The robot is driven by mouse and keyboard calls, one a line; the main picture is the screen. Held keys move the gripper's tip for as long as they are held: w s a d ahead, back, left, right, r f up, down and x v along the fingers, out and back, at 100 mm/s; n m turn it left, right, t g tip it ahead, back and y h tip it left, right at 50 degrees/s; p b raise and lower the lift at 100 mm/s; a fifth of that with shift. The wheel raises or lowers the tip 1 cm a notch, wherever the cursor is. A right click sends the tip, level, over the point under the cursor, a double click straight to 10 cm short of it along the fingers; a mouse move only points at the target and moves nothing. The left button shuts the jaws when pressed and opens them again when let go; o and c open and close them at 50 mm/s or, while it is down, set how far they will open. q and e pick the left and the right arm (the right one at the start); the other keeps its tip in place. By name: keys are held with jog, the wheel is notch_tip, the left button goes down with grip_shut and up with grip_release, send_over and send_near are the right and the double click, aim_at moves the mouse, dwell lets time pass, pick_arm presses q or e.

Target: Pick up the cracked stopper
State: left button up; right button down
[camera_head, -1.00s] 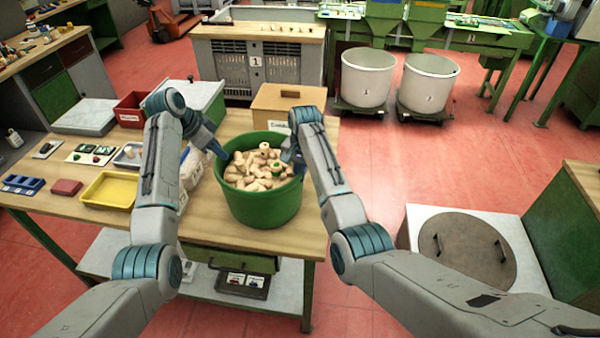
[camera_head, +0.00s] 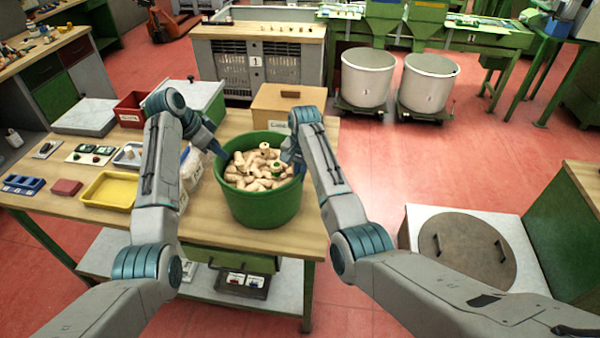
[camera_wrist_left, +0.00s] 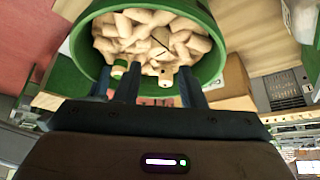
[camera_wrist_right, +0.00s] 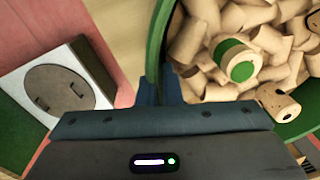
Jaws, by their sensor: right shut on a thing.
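A green tub (camera_head: 262,208) full of pale cork stoppers (camera_head: 250,168) stands on the wooden table. My right gripper (camera_wrist_right: 158,88) is shut on the tub's rim at the right side.
A cardboard box (camera_head: 288,104) stands behind the tub. A yellow tray (camera_head: 108,190), a red bin (camera_head: 130,110) and a dark red block (camera_head: 66,188) are on the left of the table. Two white drums (camera_head: 367,78) stand on the floor beyond.

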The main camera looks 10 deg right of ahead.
aim_at(237, 165)
pick_arm(q)
jog(key=o, duration=0.4)
jog(key=shift+f, duration=0.15)
jog(key=shift+c, duration=0.2)
jog(key=f+n+t, duration=0.1)
jog(key=s+f+t, duration=0.1)
jog(key=s+d+f+n+t, duration=0.1)
jog(key=f, duration=0.1)
jog(key=shift+n+t+h, duration=0.3)
jog(key=shift+h, duration=0.1)
jog(key=s+a+n+t, duration=0.1)
jog(key=s+n+t, duration=0.4)
jog(key=s+t, duration=0.15)
jog(key=shift+g, duration=0.35)
jog(key=x, duration=1.1)
jog(key=shift+w+r, duration=0.15)
jog(key=shift+w, duration=0.2)
